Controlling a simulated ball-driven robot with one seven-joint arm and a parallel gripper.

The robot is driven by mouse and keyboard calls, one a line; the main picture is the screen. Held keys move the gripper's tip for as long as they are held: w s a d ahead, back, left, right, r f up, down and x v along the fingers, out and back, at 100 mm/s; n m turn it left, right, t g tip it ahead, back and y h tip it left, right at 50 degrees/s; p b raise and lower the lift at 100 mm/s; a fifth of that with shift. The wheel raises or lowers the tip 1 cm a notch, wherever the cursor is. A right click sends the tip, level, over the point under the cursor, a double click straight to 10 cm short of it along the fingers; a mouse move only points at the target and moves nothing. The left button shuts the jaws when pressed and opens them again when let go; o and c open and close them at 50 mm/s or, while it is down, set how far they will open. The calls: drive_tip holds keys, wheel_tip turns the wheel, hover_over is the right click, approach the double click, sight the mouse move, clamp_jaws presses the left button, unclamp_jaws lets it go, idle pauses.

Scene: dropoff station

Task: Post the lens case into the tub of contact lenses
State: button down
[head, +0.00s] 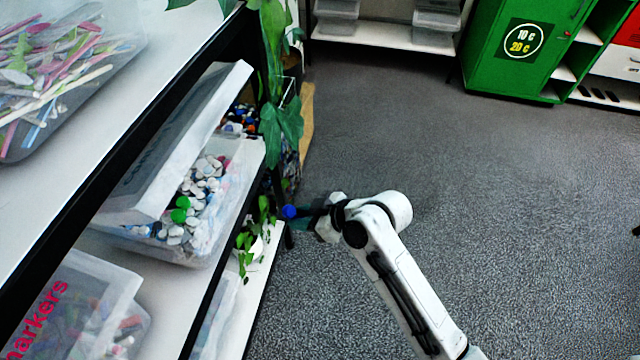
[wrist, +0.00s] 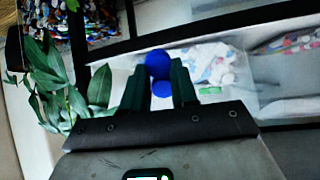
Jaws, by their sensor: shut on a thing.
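The blue lens case (head: 289,211) is between the fingers of my gripper (head: 305,217). The wrist view shows it as two blue round parts (wrist: 158,64) between the dark fingertips of my gripper (wrist: 158,92), which is shut on it. The clear tub (head: 240,178) stands on the middle shelf, left of my gripper, holding many white round pieces and a few green ones. Its grey lid (head: 175,150) is tilted up over the left part of the tub, so some contents are hidden. The lens case is outside the tub, to its right. The tub also shows in the wrist view (wrist: 245,88).
A black-framed shelf unit (head: 215,300) runs along the left. A tub of sticks (head: 60,125) is on top and a markers tub (head: 85,290) is lower. Leafy plants (head: 280,120) hang near the shelf end. The grey floor (head: 480,190) to the right is clear.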

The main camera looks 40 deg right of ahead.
drive_tip(key=s+d+r+n+t+y+b, duration=0.1)
drive_tip(key=s+r+t+y, duration=0.1)
drive_tip(key=r, duration=0.5)
drive_tip(key=s+d+r+n+t+y+b, duration=0.1)
drive_tip(key=r+y, duration=0.1)
drive_tip(key=r, duration=0.5)
drive_tip(key=b, duration=0.2)
approach(220, 182)
drive_tip(key=w+a, duration=0.1)
drive_tip(key=w, duration=0.1)
drive_tip(key=w+a+r, duration=0.1)
drive_tip(key=w+a, duration=0.1)
drive_tip(key=w, duration=0.1)
drive_tip(key=w+a+r, duration=0.1)
drive_tip(key=w+a, duration=0.1)
drive_tip(key=w, duration=0.1)
drive_tip(key=shift+a, duration=0.25)
drive_tip(key=c, duration=0.8)
unclamp_jaws()
drive_tip(key=b+v, duration=0.1)
drive_tip(key=v, duration=0.9)
drive_tip(key=shift+s+d+f, duration=0.1)
drive_tip(key=shift+s+d, duration=0.1)
drive_tip(key=shift+d, duration=0.1)
